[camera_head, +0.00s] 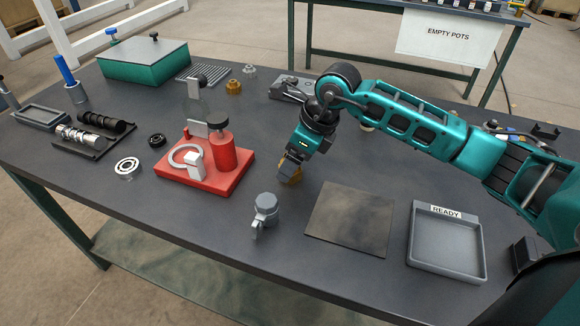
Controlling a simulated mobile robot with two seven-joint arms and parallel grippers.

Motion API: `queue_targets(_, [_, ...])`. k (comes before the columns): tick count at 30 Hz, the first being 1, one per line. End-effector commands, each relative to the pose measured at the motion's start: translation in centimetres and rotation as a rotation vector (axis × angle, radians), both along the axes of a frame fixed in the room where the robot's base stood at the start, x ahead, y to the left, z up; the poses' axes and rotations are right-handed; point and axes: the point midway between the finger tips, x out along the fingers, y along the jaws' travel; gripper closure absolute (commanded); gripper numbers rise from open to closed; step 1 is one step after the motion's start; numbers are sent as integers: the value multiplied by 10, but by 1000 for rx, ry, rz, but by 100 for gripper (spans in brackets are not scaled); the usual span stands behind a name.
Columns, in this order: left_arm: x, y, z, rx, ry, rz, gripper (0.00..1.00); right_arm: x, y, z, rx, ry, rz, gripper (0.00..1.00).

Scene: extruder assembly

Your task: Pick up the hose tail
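My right arm reaches in from the right, and its gripper (288,178) points down over the middle of the table, to the right of the red fixture. A brass-coloured piece shows at the fingertips; I cannot tell whether it is held, lies behind them or is part of the fingers. The finger gap is too small to read. I cannot identify the hose tail for certain. A brass fitting (234,88) stands at the back near a ribbed grey plate. A grey capped fitting (265,208) stands near the front edge. My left gripper is not in view.
The red fixture (225,178) carries a ring and a red cylinder. A bearing (127,168) and a black tray with shafts (88,141) are at left. A dark mat (350,222) and a grey READY tray (447,272) are at right. A green box (145,68) stands behind.

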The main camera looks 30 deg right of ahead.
Motion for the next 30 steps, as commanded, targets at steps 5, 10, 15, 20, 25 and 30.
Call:
queue_targets(5, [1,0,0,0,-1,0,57,5,5,-18,0,0,1,19])
queue_targets(10, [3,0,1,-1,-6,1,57,6,5,-19,0,-2,1,19])
queue_targets(15, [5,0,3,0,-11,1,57,6,5,-19,0,-2,1,28])
queue_targets(20, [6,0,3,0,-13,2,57,6,5,-19,0,-2,1,43])
queue_targets(25, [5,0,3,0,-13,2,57,6,5,-18,0,-2,1,59])
queue_targets(30, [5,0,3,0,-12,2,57,6,5,-18,0,-2,1,76])
